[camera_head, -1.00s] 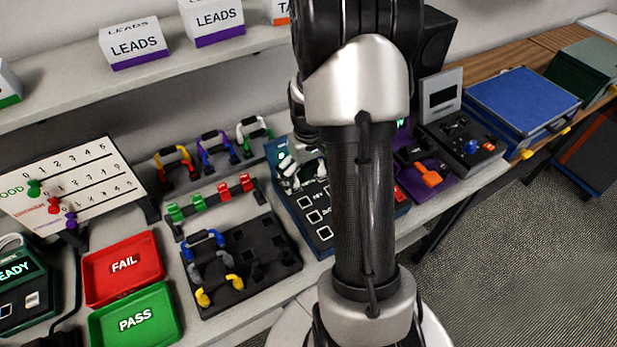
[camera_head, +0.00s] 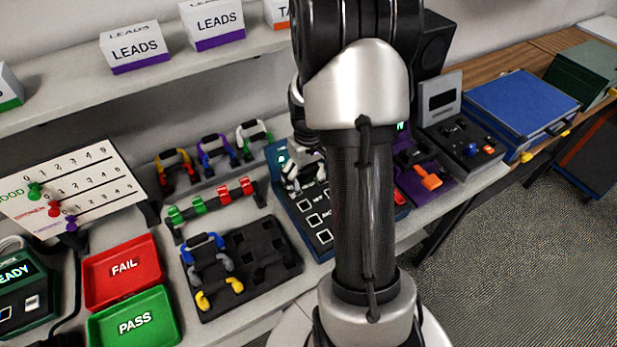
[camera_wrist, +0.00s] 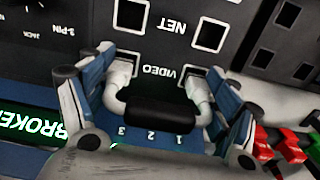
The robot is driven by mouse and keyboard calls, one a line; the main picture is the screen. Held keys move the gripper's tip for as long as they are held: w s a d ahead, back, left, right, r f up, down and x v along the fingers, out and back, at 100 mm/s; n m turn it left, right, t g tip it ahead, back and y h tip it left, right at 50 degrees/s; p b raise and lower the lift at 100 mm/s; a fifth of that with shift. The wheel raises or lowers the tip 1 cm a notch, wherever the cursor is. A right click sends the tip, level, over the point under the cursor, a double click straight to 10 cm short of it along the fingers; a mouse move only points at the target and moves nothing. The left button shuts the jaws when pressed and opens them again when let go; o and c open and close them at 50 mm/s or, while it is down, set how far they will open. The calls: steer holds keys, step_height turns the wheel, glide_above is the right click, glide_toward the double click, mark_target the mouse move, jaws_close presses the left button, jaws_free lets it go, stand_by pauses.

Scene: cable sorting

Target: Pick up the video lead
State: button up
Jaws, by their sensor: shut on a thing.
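The video lead (camera_wrist: 160,113) has white curved ends and a black middle grip. In the wrist view it lies between the two fingers of my gripper (camera_wrist: 157,104), which is shut on it. Its white ends are beside the VIDEO label of the dark tester panel (camera_wrist: 165,40). I cannot tell whether its plugs sit in the sockets or are just clear of them. In the head view my gripper (camera_head: 304,176) is over the upper part of the tester (camera_head: 325,238), and my arm partly hides that area.
A black tray (camera_head: 290,272) with blue, grey and yellow leads lies left of the tester. More leads stand on a rack (camera_head: 213,172) behind. Red FAIL (camera_head: 150,279) and green PASS (camera_head: 160,329) trays are at left. The wrist view shows a lit BROKEN display (camera_wrist: 30,122).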

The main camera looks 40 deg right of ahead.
step_height(320, 180, up, 23)
steer(key=p, duration=0.9)
